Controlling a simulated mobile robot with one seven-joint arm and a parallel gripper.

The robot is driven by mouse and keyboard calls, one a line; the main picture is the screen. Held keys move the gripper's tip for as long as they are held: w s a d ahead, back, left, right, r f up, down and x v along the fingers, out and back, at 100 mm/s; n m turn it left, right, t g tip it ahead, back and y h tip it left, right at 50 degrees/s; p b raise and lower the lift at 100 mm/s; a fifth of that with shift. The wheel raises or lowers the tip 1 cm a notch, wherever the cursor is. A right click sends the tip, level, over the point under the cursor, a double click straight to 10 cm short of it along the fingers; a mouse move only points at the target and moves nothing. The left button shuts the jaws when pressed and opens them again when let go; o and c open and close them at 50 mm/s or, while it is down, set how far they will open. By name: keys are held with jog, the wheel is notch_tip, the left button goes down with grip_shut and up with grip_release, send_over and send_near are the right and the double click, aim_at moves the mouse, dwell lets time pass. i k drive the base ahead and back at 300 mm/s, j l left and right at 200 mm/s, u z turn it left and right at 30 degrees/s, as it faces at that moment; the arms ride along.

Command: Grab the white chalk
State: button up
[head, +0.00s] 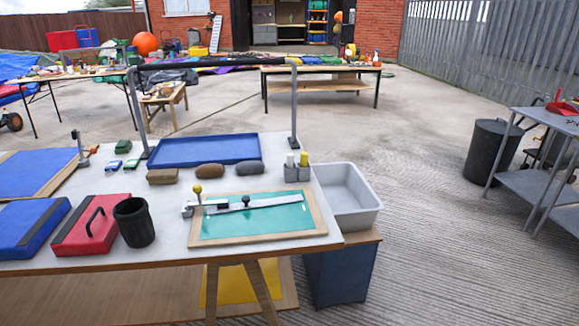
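A very small white mark or piece (307,207) shows on the right part of the teal board (235,226); it could be the white chalk, but it is too small to tell. The board has a wooden frame and lies near the right front of the white table (110,178). A metal straightedge (265,203) with dark knobs lies across it. A white-topped item (290,159) and a yellow one (304,158) stand in a grey holder (297,173) behind the board. My gripper is not in view.
A black cup (133,222), a red case (91,226) and a blue case (28,228) stand to the left. Brown blocks (209,170) and a blue tray (204,150) lie behind. A grey bin (348,195) stands at right. Open concrete (430,240) lies beyond it.

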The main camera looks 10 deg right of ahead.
aim_at(290, 156)
jog(key=i+l+z, duration=0.2)
jog(key=z, duration=0.15)
jog(key=i+l+z, duration=0.2)
jog(key=z, duration=0.15)
jog(key=i+l+z, duration=0.2)
jog(key=z, duration=0.2)
jog(key=i+l+z, duration=0.3)
jog(key=i, duration=0.15)
jog(key=i+z, duration=0.3)
jog(key=i, duration=0.2)
jog(key=i+u, duration=0.15)
jog(key=u, duration=0.25)
jog(key=i+l+u, duration=0.1)
jog(key=u, duration=0.3)
jog(key=i+l+u, duration=0.15)
jog(key=u, duration=0.3)
jog(key=i+l+u, duration=0.1)
jog(key=u, duration=0.25)
jog(key=i+l+u, duration=0.2)
jog(key=u, duration=0.15)
jog(key=i+l+u, duration=0.15)
jog(key=u, duration=0.2)
jog(key=i+j, duration=0.25)
jog(key=i, duration=0.25)
jog(key=u, duration=0.05)
